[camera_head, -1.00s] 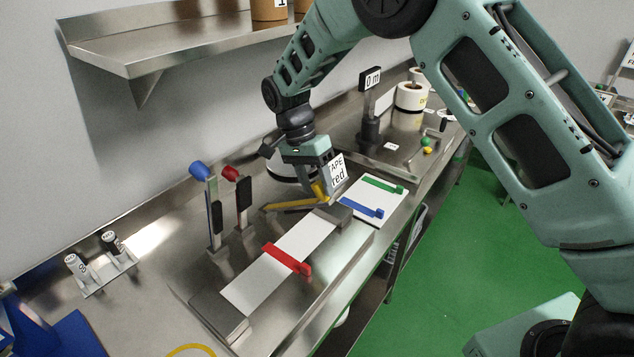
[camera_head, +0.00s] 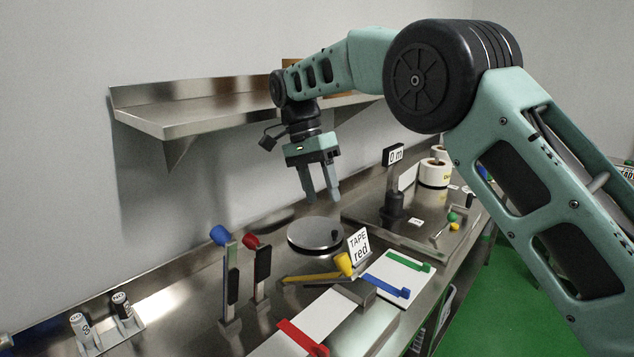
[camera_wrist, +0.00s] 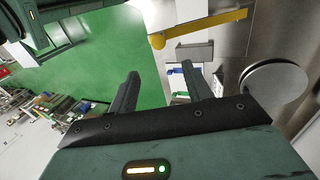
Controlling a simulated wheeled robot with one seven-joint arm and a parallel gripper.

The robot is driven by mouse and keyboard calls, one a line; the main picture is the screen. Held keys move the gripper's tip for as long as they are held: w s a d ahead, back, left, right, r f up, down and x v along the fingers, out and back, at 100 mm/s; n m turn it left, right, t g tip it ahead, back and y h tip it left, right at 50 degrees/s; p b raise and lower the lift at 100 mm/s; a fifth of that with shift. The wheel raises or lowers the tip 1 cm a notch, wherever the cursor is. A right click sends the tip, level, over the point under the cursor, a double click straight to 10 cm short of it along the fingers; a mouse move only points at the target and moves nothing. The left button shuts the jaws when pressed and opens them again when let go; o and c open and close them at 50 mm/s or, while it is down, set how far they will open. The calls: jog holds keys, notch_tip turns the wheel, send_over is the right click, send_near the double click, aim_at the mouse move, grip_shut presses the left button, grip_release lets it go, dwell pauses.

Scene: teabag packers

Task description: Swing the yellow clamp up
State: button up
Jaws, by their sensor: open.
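The yellow clamp (camera_head: 312,277) lies low, its arm nearly flat along the bench and its rounded yellow knob (camera_head: 344,264) at the right end, beside the "TAPE red" sign (camera_head: 359,245). In the wrist view the yellow clamp (camera_wrist: 208,24) crosses the top, with the knob at its left end. My gripper (camera_head: 323,197) is open and empty. It points down in the air above and behind the clamp, apart from it. Its two fingers also show in the wrist view (camera_wrist: 160,72) with nothing between them.
The blue-knobbed clamp (camera_head: 229,270) and red-knobbed clamp (camera_head: 260,272) stand upright to the left. A round metal plate (camera_head: 315,233) lies below my gripper. A red strip (camera_head: 301,338) crosses the white sheet in front. A shelf (camera_head: 215,115) is on the wall behind.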

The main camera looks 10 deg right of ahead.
jog(key=shift+v, duration=1.3)
